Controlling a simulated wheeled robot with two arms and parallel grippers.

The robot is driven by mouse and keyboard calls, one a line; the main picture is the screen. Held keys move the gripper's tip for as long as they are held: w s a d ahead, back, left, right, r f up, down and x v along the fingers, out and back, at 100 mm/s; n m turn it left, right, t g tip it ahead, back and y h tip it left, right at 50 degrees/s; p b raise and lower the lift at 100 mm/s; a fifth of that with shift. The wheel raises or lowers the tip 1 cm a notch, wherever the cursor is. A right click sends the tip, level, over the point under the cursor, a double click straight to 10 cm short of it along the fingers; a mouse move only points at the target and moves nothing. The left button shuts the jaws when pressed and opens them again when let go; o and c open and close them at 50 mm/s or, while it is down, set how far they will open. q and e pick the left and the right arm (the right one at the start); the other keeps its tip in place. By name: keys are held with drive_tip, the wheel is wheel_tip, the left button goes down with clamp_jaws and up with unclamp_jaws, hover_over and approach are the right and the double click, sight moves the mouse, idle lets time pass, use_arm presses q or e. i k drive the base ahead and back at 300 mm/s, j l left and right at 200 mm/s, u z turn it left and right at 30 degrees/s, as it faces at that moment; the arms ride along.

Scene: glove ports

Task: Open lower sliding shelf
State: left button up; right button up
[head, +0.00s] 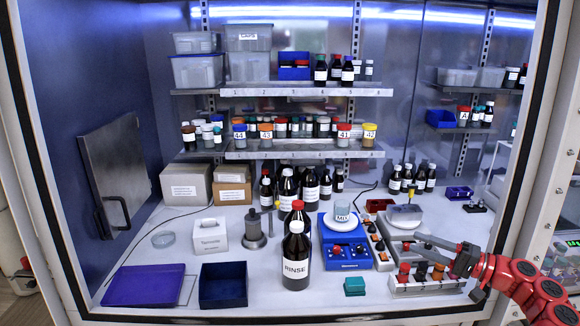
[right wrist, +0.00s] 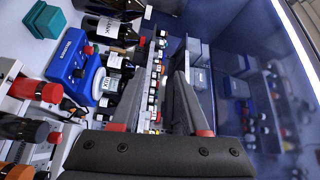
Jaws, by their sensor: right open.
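The lower sliding shelf (head: 300,153) is a grey metal shelf on the back wall, below a similar upper shelf (head: 305,91). It carries a row of small jars, some labelled 41 to 44. My right gripper (head: 418,243) reaches in from the right above the worktop. It is lower than the shelf, in front of it and to its right, and touches neither shelf. In the right wrist view its two dark fingers (right wrist: 158,70) are apart with nothing between them; jars on the shelves show beyond. My left gripper is not in view.
A rack of capped bottles (head: 425,284) is just below my right gripper. Several dark bottles (head: 311,185) stand beneath the shelf. A metal panel with a handle (head: 118,175) is on the left wall.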

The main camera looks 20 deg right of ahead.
sight(298, 152)
drive_tip(key=i+l+u, duration=0.2)
drive_tip(key=i+l, duration=0.3)
drive_tip(key=i+l+u, duration=0.2)
drive_tip(key=i+l, duration=0.25)
drive_tip(key=l, duration=0.2)
